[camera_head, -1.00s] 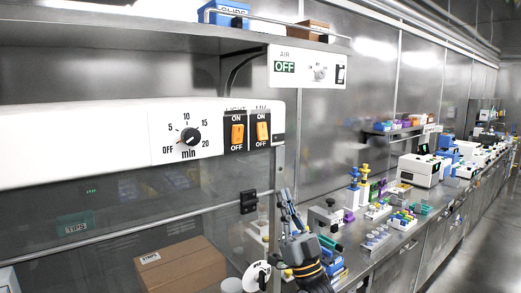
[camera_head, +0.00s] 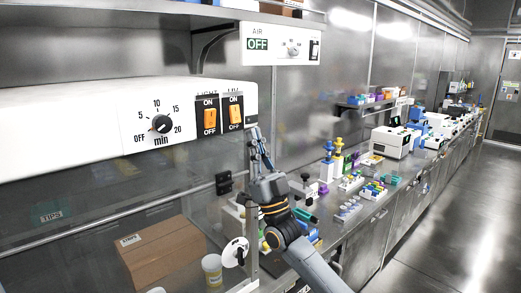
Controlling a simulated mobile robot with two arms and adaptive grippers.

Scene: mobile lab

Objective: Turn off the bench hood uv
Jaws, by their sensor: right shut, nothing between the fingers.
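The bench hood's white control panel (camera_head: 60,130) spans the left of the head view. It carries a black timer dial (camera_head: 162,124) and two orange rocker switches marked ON and OFF. The left one is the light switch (camera_head: 210,117); the right one is the UV switch (camera_head: 236,113), its label partly cut off. I cannot tell which way the UV rocker is tipped. My right gripper (camera_head: 256,136) is shut and empty, pointing up, just below and right of the UV switch, and apart from it. My left gripper is not in view.
An AIR panel (camera_head: 285,45) reading OFF hangs above. Behind the hood's glass are a cardboard box (camera_head: 165,252) and a white jar (camera_head: 212,270). A bench with racks, bottles and white instruments (camera_head: 389,142) runs back to the right. The floor (camera_head: 455,220) at right is clear.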

